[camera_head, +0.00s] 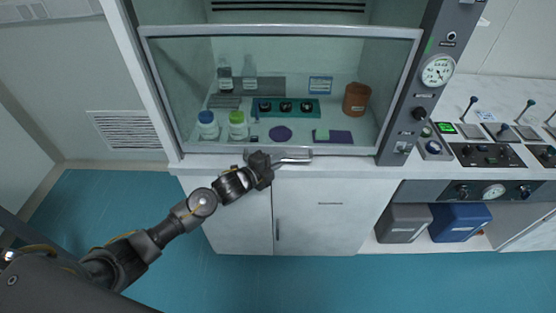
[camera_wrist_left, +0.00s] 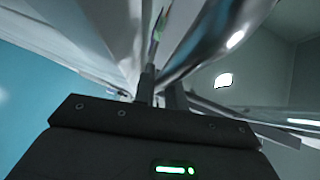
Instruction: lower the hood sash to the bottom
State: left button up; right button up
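The hood sash (camera_head: 280,32) is a grey-framed clear pane across the fume hood. Its lower edge appears at or very close to the front sill; any small gap is too fine to tell. A shiny metal handle (camera_head: 296,158) sits at the middle of the lower edge and looms as a curved bar in the left wrist view (camera_wrist_left: 208,42). My left gripper (camera_head: 272,160) is at the left part of this handle, touching or nearly touching it. In the wrist view its fingers (camera_wrist_left: 160,90) stand close together by the bar; their grip on it is unclear. My right gripper is out of view.
Behind the pane are white bottles (camera_head: 208,126), a teal tray (camera_head: 284,108), a brown pot (camera_head: 356,99) and a purple disc (camera_head: 281,133). A gauge and knob panel (camera_head: 437,70) borders the hood at right. White cabinets (camera_head: 325,215) stand below; the blue floor in front is clear.

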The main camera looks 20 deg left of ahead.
pick_arm(q)
grip_shut()
notch_tip(320, 180, down, 2)
jog(key=shift+s+f+b, duration=0.1)
jog(key=shift+f+b, duration=0.1)
jog(key=shift+b, duration=0.7)
jog(key=o, duration=0.6)
grip_release()
jog(key=shift+f, duration=0.1)
jog(key=shift+c, duration=0.2)
